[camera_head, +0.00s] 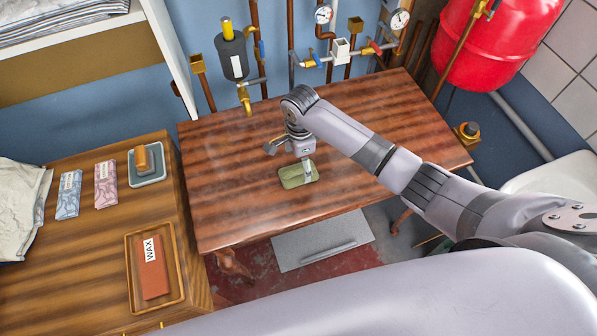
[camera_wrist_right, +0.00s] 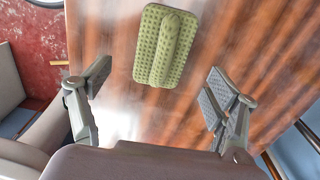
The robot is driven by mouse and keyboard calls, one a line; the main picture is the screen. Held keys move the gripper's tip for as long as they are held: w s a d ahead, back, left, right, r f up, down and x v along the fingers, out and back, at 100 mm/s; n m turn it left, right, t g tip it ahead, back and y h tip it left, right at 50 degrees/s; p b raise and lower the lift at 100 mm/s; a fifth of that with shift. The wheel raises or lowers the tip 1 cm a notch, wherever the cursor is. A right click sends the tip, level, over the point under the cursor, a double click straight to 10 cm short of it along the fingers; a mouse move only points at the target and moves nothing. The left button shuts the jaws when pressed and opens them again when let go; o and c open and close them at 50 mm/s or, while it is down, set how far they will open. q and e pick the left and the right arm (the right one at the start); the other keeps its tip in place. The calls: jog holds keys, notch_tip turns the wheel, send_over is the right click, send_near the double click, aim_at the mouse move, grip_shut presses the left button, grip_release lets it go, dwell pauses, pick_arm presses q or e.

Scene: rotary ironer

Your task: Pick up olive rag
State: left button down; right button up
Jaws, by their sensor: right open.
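The gripper partly covers the rag in the head view. My left gripper is not in view.
A cabinet at left holds a tray with a WAX block (camera_head: 153,267), a blue packet (camera_head: 68,194), a pink packet (camera_head: 105,184) and a brush-like block on a grey dish (camera_head: 147,165). Pipes and gauges (camera_head: 323,14) line the back wall. The table around the rag is clear.

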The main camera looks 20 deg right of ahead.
aim_at(298, 169)
jog(key=shift+w+a+f+p, duration=0.15)
jog(key=shift+f+p, duration=0.15)
jog(key=shift+f, duration=2.35)
jog(key=c, duration=1.1)
jog(key=shift+r, duration=0.15)
jog(key=shift+c, duration=0.2)
